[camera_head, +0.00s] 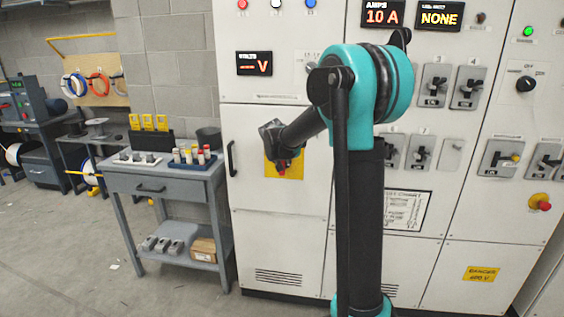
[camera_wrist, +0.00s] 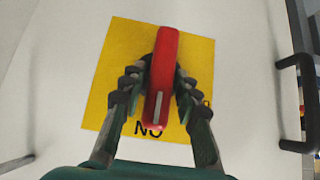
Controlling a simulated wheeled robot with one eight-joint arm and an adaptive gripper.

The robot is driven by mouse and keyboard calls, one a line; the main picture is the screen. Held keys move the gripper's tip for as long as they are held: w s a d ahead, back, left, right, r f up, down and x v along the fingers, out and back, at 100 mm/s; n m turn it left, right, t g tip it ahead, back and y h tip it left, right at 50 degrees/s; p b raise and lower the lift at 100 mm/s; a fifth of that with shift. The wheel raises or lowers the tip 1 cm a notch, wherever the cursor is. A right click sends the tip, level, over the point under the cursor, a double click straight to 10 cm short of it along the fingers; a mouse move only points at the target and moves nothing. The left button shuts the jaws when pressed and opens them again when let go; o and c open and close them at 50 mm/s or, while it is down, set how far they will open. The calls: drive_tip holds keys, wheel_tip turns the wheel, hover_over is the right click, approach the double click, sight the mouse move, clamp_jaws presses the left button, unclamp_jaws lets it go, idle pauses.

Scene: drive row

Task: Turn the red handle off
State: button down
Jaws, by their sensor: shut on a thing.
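The red handle (camera_wrist: 164,75) sits on a yellow plate (camera_wrist: 105,77) on a white cabinet door. In the wrist view it stands nearly upright in the picture, leaning slightly, with a pale mark near its lower end. Part of a dark label shows on the plate below it; the rest is covered. My gripper (camera_wrist: 155,85) is shut on the handle, one finger on each side. In the head view my gripper (camera_head: 281,160) is at the yellow plate (camera_head: 297,165), and only a little red of the handle shows below it.
A grey workbench (camera_head: 165,185) with small parts stands left of the cabinet. A black door pull (camera_head: 231,159) is at the cabinet's left edge. More switches (camera_head: 432,86) and a red knob (camera_head: 540,203) are on the panels to the right.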

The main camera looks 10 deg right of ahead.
idle(0.3)
drive_tip(key=h, duration=0.1)
drive_tip(key=a+n+h, duration=0.1)
drive_tip(key=shift+w+n+g+h, duration=0.2)
drive_tip(key=shift+n+g+h, duration=0.1)
drive_tip(key=shift+g+h, duration=0.1)
drive_tip(key=shift+w+a+f+n+h, duration=0.15)
drive_tip(key=shift+f+n+h, duration=0.25)
drive_tip(key=shift+n+h, duration=1.1)
drive_tip(key=shift+a+f+n+h, duration=0.35)
drive_tip(key=shift+n+h, duration=0.6)
drive_tip(key=shift+h, duration=1)
drive_tip(key=shift+w+a+f+n+h, duration=0.15)
drive_tip(key=shift+f+n+h, duration=0.25)
drive_tip(key=shift+n+h, duration=1.1)
drive_tip(key=shift+s+h, duration=0.1)
drive_tip(key=shift+h, duration=0.25)
drive_tip(key=c, duration=1.3)
unclamp_jaws()
drive_tip(key=v, duration=1.2)
drive_tip(key=shift+s+f, duration=0.1)
drive_tip(key=shift+s, duration=0.05)
